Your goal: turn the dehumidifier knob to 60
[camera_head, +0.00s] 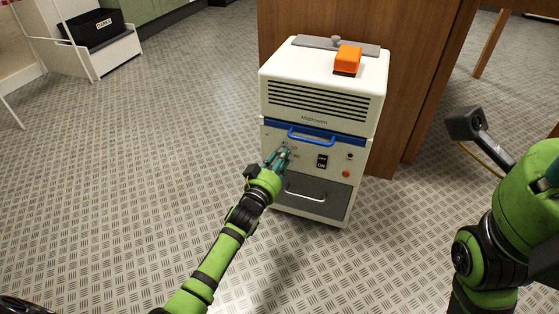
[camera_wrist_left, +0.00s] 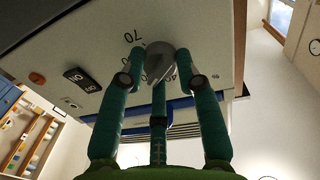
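The white dehumidifier (camera_head: 313,120) stands on the floor against a brown wooden panel. Its grey knob (camera_wrist_left: 160,60) shows in the left wrist view, with the number 70 beside it and other numbers partly hidden by the fingers. My left gripper (camera_head: 284,155) is at the front panel in the head view, hiding the knob there. In the left wrist view, its teal fingers (camera_wrist_left: 159,75) close in around the knob, their tips appearing to touch its sides. Which number the knob points to is unclear.
The front panel has a blue handle (camera_head: 313,138), an ON switch (camera_head: 322,161), an orange button (camera_head: 346,174) and a grey drawer (camera_head: 306,196). An orange object (camera_head: 347,59) sits on top.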

